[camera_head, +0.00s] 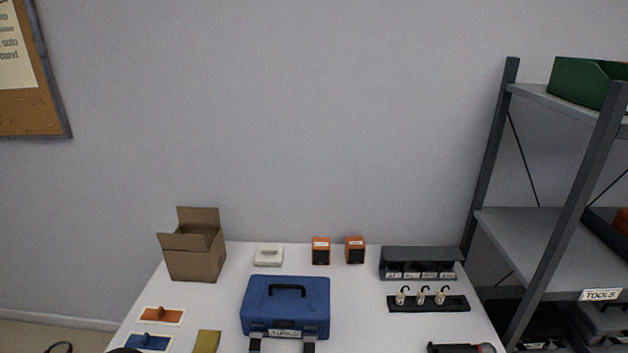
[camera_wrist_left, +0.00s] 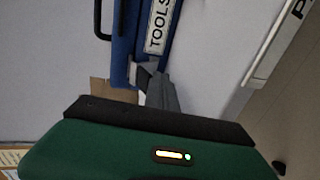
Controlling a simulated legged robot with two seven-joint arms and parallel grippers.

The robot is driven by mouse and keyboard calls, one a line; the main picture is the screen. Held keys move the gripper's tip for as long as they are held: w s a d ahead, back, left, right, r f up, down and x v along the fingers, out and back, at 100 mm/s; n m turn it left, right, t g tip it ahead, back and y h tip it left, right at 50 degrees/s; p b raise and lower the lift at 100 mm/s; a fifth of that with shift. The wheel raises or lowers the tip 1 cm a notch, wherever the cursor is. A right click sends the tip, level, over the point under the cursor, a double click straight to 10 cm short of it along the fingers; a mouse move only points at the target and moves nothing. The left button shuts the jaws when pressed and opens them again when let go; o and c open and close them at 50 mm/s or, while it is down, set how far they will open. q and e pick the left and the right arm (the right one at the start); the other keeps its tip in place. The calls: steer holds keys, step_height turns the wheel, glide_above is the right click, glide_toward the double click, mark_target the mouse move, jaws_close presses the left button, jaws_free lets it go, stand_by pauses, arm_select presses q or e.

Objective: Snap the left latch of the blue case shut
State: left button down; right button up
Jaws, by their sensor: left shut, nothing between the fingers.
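The blue case (camera_head: 285,300) stands on the table with its lid down, black handle on top and a TOOLS label (camera_head: 285,333) on its front. The left latch (camera_head: 254,343) and right latch (camera_head: 308,344) show as grey pieces at the bottom edge of the head view. In the left wrist view, the case (camera_wrist_left: 122,40) appears turned sideways, and its left latch (camera_wrist_left: 140,74) is beside the label. My left gripper (camera_wrist_left: 163,92) is shut and empty, its grey fingers close to that latch; contact cannot be told. My right gripper is not in view.
An open cardboard box (camera_head: 195,255) stands at back left. A white item (camera_head: 269,256), two orange-black boxes (camera_head: 320,251) and a dark rack (camera_head: 420,263) line the back. A hook stand (camera_head: 428,303) is right of the case. A grey shelf (camera_head: 545,240) borders the table's right.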

arm_select(q)
steer(key=shift+s+p, duration=0.35)
steer(key=shift+s, duration=0.7)
steer(key=shift+f+p+v, duration=0.15)
steer(key=shift+f+v, duration=0.05)
steer(key=shift+v, duration=0.6)
steer(key=shift+f+p+v, duration=0.1)
steer(key=shift+f+v, duration=0.1)
steer(key=shift+v, duration=0.6)
steer(key=shift+f+p+v, duration=0.15)
steer(key=shift+v, duration=0.65)
steer(key=shift+s, duration=0.1)
